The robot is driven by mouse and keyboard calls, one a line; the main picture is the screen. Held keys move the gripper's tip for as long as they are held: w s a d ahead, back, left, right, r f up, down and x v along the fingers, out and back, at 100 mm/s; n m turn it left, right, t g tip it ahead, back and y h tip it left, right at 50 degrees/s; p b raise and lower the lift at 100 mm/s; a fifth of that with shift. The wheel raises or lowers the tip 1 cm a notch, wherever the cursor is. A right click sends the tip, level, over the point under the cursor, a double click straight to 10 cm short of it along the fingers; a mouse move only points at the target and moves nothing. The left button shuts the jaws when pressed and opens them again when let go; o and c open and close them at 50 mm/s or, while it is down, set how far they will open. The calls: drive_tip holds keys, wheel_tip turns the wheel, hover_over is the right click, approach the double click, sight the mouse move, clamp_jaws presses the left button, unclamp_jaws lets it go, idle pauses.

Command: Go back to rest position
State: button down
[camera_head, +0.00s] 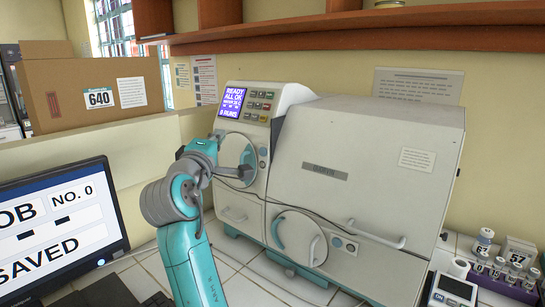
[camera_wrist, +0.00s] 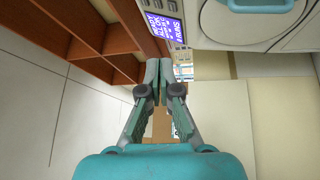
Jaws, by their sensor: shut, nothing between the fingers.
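My gripper (camera_wrist: 158,68) shows in the wrist view, its two fingers brought together at the tips with nothing between them. In the head view my teal and grey arm rises in front of the left part of the white incubator (camera_head: 360,150). The arm partly covers the incubator's upper round door (camera_head: 232,150); I cannot make out the fingertips there. The incubator's front also shows at the top right of the wrist view (camera_wrist: 215,25). Its blue screen (camera_head: 232,102) reads "READY ALL OK".
A monitor (camera_head: 60,225) stands at the left, with a cardboard box (camera_head: 65,82) behind it. A wooden shelf (camera_head: 350,25) runs above the incubator. Labelled vials (camera_head: 497,268) and a small device (camera_head: 455,290) stand at the right. Tiled counter (camera_head: 250,290) shows in front.

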drive_tip(key=d+f+y, duration=0.2)
drive_tip(key=d+f, duration=0.2)
drive_tip(key=f, duration=1.2)
drive_tip(key=s+d+f+m+g+y, duration=0.1)
drive_tip(key=s+d+f, duration=0.45)
drive_tip(key=f, duration=0.45)
drive_tip(key=s+d+f+m+g+y, duration=0.1)
drive_tip(key=s+d+f, duration=0.3)
drive_tip(key=s+f, duration=0.45)
drive_tip(key=s+d+f+g+y, duration=0.1)
drive_tip(key=s+d+f, duration=0.4)
drive_tip(key=f, duration=0.6)
drive_tip(key=s+d+f+m+g, duration=0.1)
drive_tip(key=s+d+f+m, duration=0.25)
drive_tip(key=s, duration=0.75)
drive_tip(key=s+d+f+m, duration=0.25)
drive_tip(key=s+d, duration=0.25)
drive_tip(key=s, duration=0.6)
drive_tip(key=s+d+r+m+h, duration=0.1)
drive_tip(key=s+d+r+m, duration=0.1)
drive_tip(key=s, duration=0.7)
drive_tip(key=s+d+r+m+h, duration=0.1)
drive_tip(key=s+r+m, duration=0.3)
drive_tip(key=s, duration=0.6)
drive_tip(key=shift+s+d+m+g, duration=0.25)
drive_tip(key=shift+d+m+g, duration=0.15)
drive_tip(key=shift+d, duration=0.15)
